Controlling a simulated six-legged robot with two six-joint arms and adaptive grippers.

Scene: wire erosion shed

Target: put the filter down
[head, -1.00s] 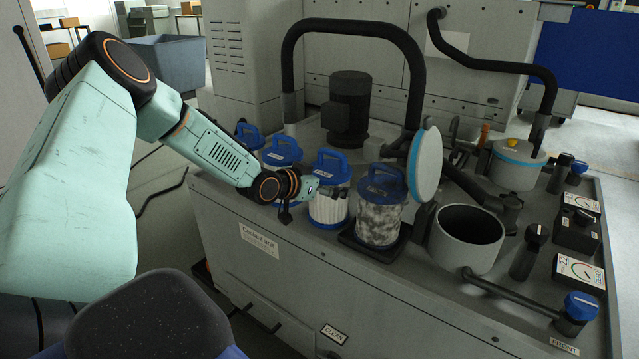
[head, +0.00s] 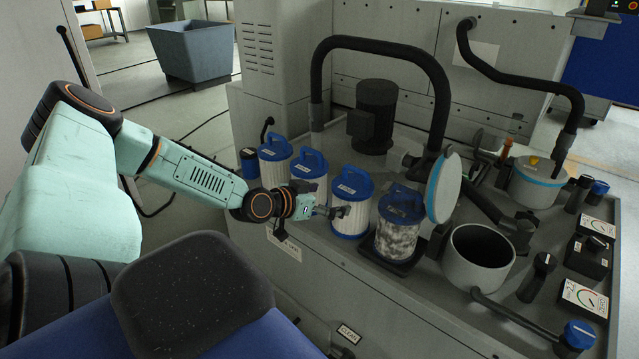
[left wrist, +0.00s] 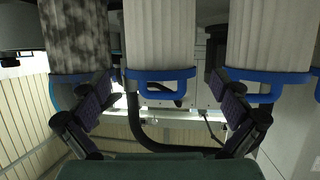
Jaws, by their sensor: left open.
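A grey-blotched filter (head: 398,238) with a blue handle stands upright on a dark square tray (head: 372,259) on the coolant unit. To its left, a row of white pleated filters with blue tops stands upright; the nearest white filter (head: 346,221) is beside the blotched one. My left gripper (head: 343,212) is open and empty, with its fingers in front of this nearest white filter. In the left wrist view, which is upside down, the open left gripper (left wrist: 160,92) has its fingers on either side of a white filter (left wrist: 160,35), and the blotched filter (left wrist: 75,40) is at left. My right gripper is out of view.
An open grey housing (head: 478,262) stands right of the blotched filter, with its round lid (head: 444,188) raised. A black hose (head: 440,90) arches behind. Knobs and gauges line the right side. Two more white filters (head: 275,168) (head: 309,186) stand farther left.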

